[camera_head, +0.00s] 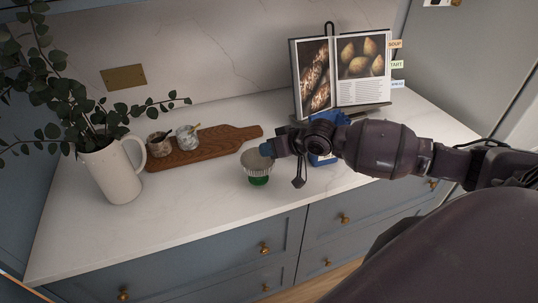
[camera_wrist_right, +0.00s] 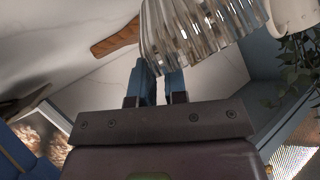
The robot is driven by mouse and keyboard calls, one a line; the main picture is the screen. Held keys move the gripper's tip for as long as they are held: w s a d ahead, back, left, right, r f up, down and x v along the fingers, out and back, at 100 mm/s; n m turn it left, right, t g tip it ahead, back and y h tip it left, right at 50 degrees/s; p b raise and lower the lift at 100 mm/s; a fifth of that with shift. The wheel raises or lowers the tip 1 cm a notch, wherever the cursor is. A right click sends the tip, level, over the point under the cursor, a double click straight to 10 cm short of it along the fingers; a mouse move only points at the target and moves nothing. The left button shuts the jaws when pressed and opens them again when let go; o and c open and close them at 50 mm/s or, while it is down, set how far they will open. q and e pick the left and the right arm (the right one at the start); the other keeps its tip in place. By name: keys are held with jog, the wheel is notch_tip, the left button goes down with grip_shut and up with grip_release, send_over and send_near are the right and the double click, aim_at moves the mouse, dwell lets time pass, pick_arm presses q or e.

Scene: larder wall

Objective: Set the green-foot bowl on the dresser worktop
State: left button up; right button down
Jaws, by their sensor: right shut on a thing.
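The green-foot bowl (camera_head: 256,163) is small and ribbed, with a grey inside and a green foot. It is upright over the middle of the pale marble dresser worktop (camera_head: 190,225). I cannot tell whether its foot touches the worktop. My right gripper (camera_head: 267,150) comes in from the right and is shut on the bowl's rim. In the right wrist view the bowl's ribbed side (camera_wrist_right: 195,30) is at the top, at the fingertips (camera_wrist_right: 158,72). My left gripper is not in view.
A wooden board (camera_head: 210,146) with two small pots lies behind left. A white jug (camera_head: 112,174) with leafy stems stands left. An open cookbook (camera_head: 345,75) on a stand is behind. A blue object (camera_head: 322,158) is partly hidden by my right arm. The front-left worktop is clear.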

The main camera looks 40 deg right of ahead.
notch_tip(320, 180, down, 2)
jog(key=shift+f, duration=0.15)
jog(key=c, duration=1.1)
grip_release()
jog(key=v, duration=1.2)
